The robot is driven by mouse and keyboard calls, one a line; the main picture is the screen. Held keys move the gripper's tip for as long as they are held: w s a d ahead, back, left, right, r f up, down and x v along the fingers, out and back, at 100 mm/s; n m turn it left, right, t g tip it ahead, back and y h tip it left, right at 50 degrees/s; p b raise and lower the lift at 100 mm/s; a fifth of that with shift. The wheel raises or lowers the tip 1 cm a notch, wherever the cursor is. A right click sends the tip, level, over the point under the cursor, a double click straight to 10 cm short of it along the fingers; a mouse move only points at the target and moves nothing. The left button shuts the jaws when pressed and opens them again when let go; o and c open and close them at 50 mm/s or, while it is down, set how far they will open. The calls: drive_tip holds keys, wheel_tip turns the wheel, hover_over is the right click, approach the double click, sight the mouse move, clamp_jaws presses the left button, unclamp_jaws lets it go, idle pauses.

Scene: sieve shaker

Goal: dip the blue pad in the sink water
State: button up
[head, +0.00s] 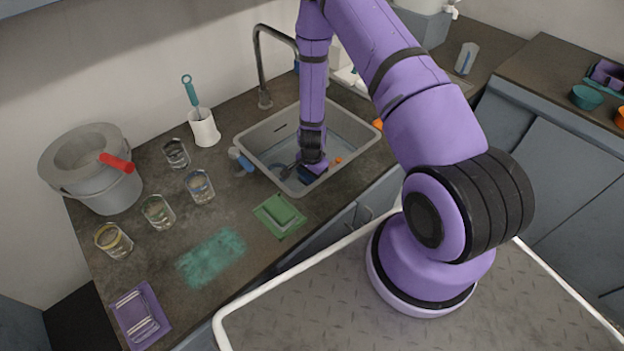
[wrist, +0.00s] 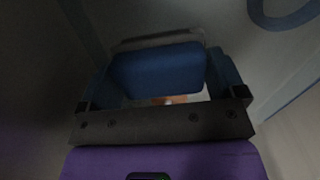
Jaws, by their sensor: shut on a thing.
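The sink (head: 241,134) is a grey basin set in the counter, with bluish water (head: 345,128) in it. My gripper (head: 308,172) reaches down into the sink near its front wall. In the wrist view my gripper (wrist: 160,65) is shut on the blue pad (wrist: 157,73), a dark blue block between the two fingers. In the head view the pad is mostly hidden by my gripper and wrist. I cannot tell whether the pad touches the water.
An orange thing (head: 337,160) is by my gripper. A tap (head: 262,70) stands behind the sink. A blue-capped item (head: 240,160) is at its left rim. A green pad (head: 279,211), several glass jars (head: 200,187) and a bucket (head: 95,170) are to the left.

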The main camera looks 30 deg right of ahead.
wheel_tip(320, 180, up, 18)
drive_tip(key=shift+f, duration=0.15)
idle(1.0)
drive_tip(key=shift+d, duration=0.1)
